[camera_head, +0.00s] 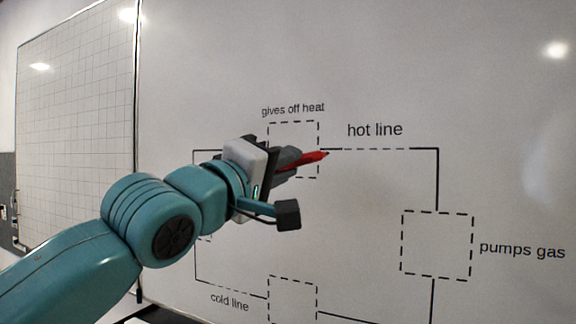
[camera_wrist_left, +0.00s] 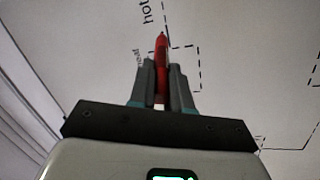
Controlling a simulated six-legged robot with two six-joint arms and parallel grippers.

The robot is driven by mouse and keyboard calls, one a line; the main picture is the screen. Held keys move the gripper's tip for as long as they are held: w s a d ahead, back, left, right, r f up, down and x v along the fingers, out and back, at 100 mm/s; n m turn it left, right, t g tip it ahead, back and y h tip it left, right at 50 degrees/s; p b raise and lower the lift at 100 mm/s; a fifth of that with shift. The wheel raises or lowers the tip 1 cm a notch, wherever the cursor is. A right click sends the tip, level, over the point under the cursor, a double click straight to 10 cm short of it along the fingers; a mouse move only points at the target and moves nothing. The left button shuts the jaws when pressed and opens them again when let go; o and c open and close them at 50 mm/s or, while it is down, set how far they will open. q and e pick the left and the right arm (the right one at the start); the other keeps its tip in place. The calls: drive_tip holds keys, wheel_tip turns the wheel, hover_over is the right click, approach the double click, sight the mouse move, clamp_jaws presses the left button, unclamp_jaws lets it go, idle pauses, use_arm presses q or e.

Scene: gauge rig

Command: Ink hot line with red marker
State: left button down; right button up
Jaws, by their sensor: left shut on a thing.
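A whiteboard (camera_head: 380,60) carries a printed loop diagram. The hot line (camera_head: 385,149) is a dashed stretch under the words "hot line", between a dashed box marked "gives off heat" and a solid corner at the right. No red ink shows on it. My left gripper (camera_head: 290,162) is in front of the "gives off heat" box and is shut on a red marker (camera_head: 314,158). The marker points right, its tip near the left end of the hot line. I cannot tell whether it touches the board. The marker (camera_wrist_left: 161,55) also shows between the fingers in the left wrist view (camera_wrist_left: 162,85).
A gridded board (camera_head: 75,130) stands at the left. Lower on the whiteboard are a "pumps gas" dashed box (camera_head: 437,245), the cold line (camera_head: 240,292) and another dashed box. The board right of the marker is unobstructed.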

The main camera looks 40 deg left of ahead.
use_arm(q)
drive_tip(key=shift+d+r, duration=0.1)
drive_tip(key=shift+r, duration=0.3)
drive_tip(key=shift+w+r+p, duration=0.1)
drive_tip(key=shift+w+p, duration=0.1)
drive_tip(key=shift+p, duration=0.1)
drive_tip(key=w+p, duration=0.1)
drive_tip(key=w+a+p, duration=0.1)
drive_tip(key=w+p, duration=0.1)
drive_tip(key=w+a+p, duration=0.1)
drive_tip(key=shift+w, duration=0.3)
use_arm(e)
drive_tip(key=r, duration=0.5)
drive_tip(key=shift+w, duration=0.25)
use_arm(q)
drive_tip(key=shift+w+d, duration=0.1)
drive_tip(key=shift+w, duration=0.05)
drive_tip(key=shift+p, duration=0.3)
